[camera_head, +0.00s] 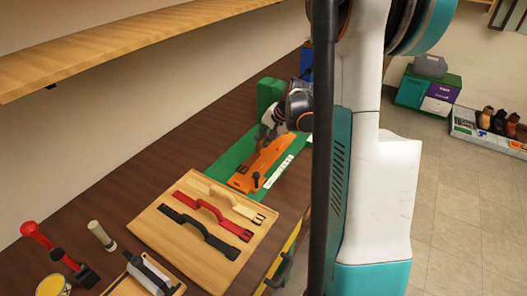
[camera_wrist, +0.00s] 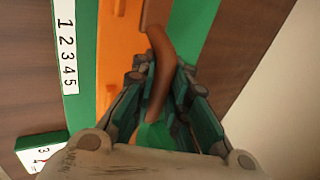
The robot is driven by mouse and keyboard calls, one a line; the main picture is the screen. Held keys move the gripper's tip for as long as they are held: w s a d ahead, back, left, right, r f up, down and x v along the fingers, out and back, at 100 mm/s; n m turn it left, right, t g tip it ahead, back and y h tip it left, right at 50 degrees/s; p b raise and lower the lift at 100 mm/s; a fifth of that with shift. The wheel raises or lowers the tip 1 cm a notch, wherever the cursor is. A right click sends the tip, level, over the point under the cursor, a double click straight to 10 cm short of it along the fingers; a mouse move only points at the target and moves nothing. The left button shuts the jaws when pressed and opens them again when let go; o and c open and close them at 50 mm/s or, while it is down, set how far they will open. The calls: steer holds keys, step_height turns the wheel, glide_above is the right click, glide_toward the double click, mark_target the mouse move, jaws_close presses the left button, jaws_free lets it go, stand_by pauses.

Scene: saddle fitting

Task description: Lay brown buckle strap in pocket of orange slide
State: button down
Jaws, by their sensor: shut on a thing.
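My gripper (camera_wrist: 160,82) is shut on the brown buckle strap (camera_wrist: 163,47), which runs up between its fingers in the wrist view. The orange slide (camera_wrist: 118,35) lies just left of the strap in that view. The strap's upper part is close to the slide's right edge and over the green base; I cannot tell whether it touches. In the head view, my gripper (camera_head: 268,130) is low over the far part of the orange slide (camera_head: 258,166). The strap cannot be made out there, and the pocket is not clearly seen.
The green base (camera_head: 228,152) carries a white number scale (camera_head: 279,172) beside the slide. A wooden board (camera_head: 160,240) in front holds a cream strap (camera_head: 228,196), a red strap (camera_head: 212,208) and a black strap (camera_head: 198,231). Tools stand at the near left. A wooden shelf (camera_head: 110,42) hangs above.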

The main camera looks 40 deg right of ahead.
step_height(320, 180, down, 4)
steer(key=shift+f+b, duration=0.15)
steer(key=shift+b, duration=0.55)
steer(key=c, duration=2)
jaws_free()
steer(key=shift+f, duration=0.1)
steer(key=o, duration=0.4)
steer(key=shift+o, duration=0.2)
